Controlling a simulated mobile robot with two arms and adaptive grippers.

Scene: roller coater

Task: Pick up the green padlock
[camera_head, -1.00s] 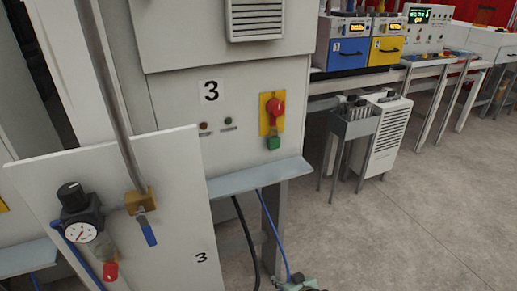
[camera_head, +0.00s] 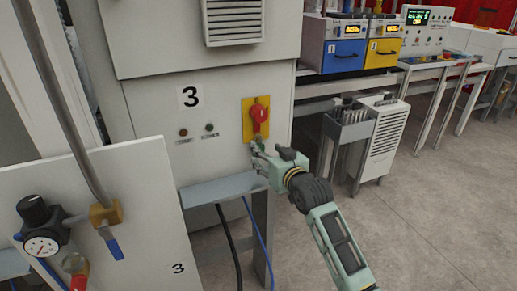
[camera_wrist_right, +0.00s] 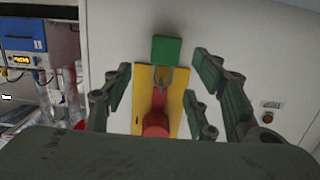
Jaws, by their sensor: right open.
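The green padlock (camera_wrist_right: 167,50) hangs by its grey shackle from the red rotary switch (camera_wrist_right: 156,122) on a yellow plate (camera_wrist_right: 176,108). In the right wrist view, which looks upside down, the padlock lies between the two fingers of my right gripper (camera_wrist_right: 162,68), with gaps on both sides. The gripper is open and holds nothing. In the head view my right gripper (camera_head: 258,154) is at the cabinet front, just below the red switch (camera_head: 259,114) and yellow plate (camera_head: 250,104). There its fingers cover most or all of the padlock. My left gripper is not in view.
The grey cabinet (camera_head: 150,120) marked 3 has a narrow ledge (camera_head: 225,187) below the switch. A white panel (camera_head: 150,215) with a gauge (camera_head: 40,245) and blue-handled valve (camera_head: 113,247) stands at the left. A white slotted unit (camera_head: 385,140) stands at the right. The floor at the right is clear.

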